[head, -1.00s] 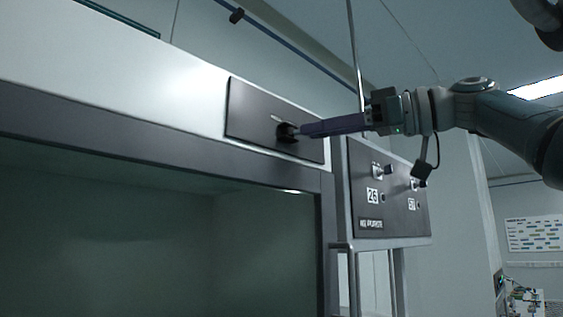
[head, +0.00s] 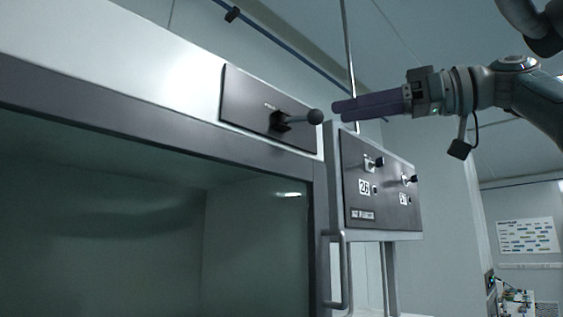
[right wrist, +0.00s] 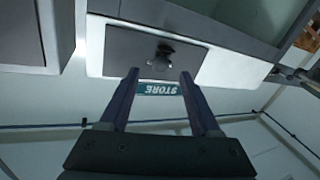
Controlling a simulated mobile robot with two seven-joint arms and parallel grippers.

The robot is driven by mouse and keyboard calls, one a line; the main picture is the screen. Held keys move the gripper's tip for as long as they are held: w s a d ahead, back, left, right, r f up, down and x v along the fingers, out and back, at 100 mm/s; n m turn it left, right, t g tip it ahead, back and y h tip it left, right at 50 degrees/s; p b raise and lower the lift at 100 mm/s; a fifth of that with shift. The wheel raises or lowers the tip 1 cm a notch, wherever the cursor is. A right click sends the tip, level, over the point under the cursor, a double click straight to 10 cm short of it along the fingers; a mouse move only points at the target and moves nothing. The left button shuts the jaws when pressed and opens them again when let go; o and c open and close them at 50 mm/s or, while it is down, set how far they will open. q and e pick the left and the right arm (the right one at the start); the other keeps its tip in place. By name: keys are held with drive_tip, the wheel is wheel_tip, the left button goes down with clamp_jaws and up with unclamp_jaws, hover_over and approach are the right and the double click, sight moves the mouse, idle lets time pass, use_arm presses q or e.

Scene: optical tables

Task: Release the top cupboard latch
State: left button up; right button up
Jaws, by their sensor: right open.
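The top cupboard latch (head: 298,120) is a dark lever with a round ball knob on a black plate (head: 243,98), set in the pale upper band of the cupboard. The lever points right, out from the plate. My right gripper (head: 338,110) is just right of the knob, apart from it, its purple fingers pointing left toward it. In the right wrist view, the latch (right wrist: 161,59) lies beyond and between the tips of the spread fingers of my right gripper (right wrist: 160,78), with nothing between them. My left gripper is out of view.
The cupboard's glass front (head: 120,220) is below the latch. A grey control box (head: 385,215) with small switches and number labels is on the right, below my right gripper. A vertical handle (head: 338,270) stands beside the glass. A sign reading STORE (right wrist: 158,89) shows in the right wrist view.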

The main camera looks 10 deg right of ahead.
drive_tip(key=shift+v, duration=1.65)
drive_tip(key=w+a+f+m+g+h, duration=0.1)
drive_tip(key=a+f+m+h, duration=0.15)
drive_tip(key=f, duration=0.95)
drive_tip(key=w+a+f+m+g+h, duration=0.1)
drive_tip(key=f+h, duration=0.2)
drive_tip(key=f, duration=0.9)
drive_tip(key=s+a+f+m+g+h, duration=0.15)
drive_tip(key=s+f, duration=0.25)
drive_tip(key=f, duration=0.5)
drive_tip(key=s+f+m+g+h, duration=0.1)
drive_tip(key=s+f+h, duration=0.15)
drive_tip(key=f, duration=0.65)
drive_tip(key=s+f+m+g+h, duration=0.1)
drive_tip(key=s+f, duration=0.4)
drive_tip(key=s, duration=0.7)
drive_tip(key=s+f+m+g+h, duration=0.1)
drive_tip(key=s+f+m+h, duration=0.2)
drive_tip(key=s, duration=1)
wheel_tip(320, 180, down, 3)
drive_tip(key=shift+s+d+f+m+g+h, duration=0.15)
drive_tip(key=shift+s+d+m+g+h, duration=0.1)
drive_tip(key=shift+m+g+h, duration=0.15)
